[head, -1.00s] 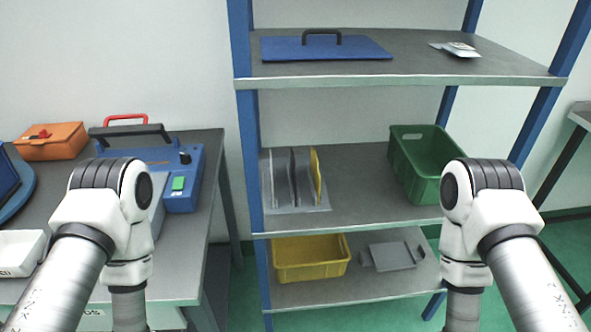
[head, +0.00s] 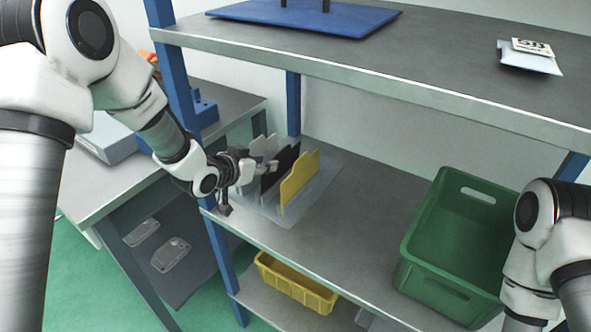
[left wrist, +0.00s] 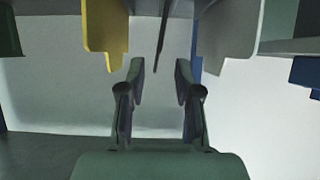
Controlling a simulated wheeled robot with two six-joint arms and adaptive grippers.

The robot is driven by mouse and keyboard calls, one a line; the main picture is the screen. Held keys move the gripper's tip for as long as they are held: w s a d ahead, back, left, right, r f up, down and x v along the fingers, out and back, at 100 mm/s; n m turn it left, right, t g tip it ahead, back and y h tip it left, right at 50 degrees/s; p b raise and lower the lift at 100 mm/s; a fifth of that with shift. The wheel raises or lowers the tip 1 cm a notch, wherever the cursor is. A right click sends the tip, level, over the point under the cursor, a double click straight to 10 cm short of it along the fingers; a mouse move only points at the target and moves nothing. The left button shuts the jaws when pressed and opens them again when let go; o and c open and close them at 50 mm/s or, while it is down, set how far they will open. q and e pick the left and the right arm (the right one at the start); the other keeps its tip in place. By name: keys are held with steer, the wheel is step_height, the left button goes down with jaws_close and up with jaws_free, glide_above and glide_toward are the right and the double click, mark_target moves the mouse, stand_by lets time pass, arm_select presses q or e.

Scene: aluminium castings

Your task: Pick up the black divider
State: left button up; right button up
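The black divider (head: 283,160) stands upright on the middle shelf, between a grey divider (head: 262,146) and a yellow divider (head: 300,180). In the left wrist view the black divider (left wrist: 162,38) shows edge-on as a thin dark strip, in line with the gap between my fingers. My left gripper (head: 268,165) is at the near end of the dividers. In the left wrist view its two fingers (left wrist: 160,75) are apart with nothing gripped. The gripper hides part of the dividers in the head view. My right gripper is out of view; only its arm shows at the right.
The dividers stand on a light grey base plate (head: 325,175). A green crate (head: 425,245) stands to the right on the same shelf. The upper shelf (head: 400,90) overhangs, and a blue post (head: 180,80) rises at the left. A yellow bin (head: 295,285) is below.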

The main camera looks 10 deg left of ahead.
arm_select(q)
steer(key=w, duration=0.2)
steer(key=b, duration=0.2)
glide_above(279, 174)
steer(key=shift+w+a+f, duration=0.1)
steer(key=shift+w+f, duration=0.1)
steer(key=shift+f, duration=0.25)
steer(key=shift+w+a+f, duration=0.1)
steer(key=shift+w+f, duration=0.05)
steer(key=shift+f, duration=0.25)
steer(key=shift+w+f, duration=0.1)
steer(key=shift+w, duration=0.15)
steer(key=shift+s, duration=0.1)
jaws_close()
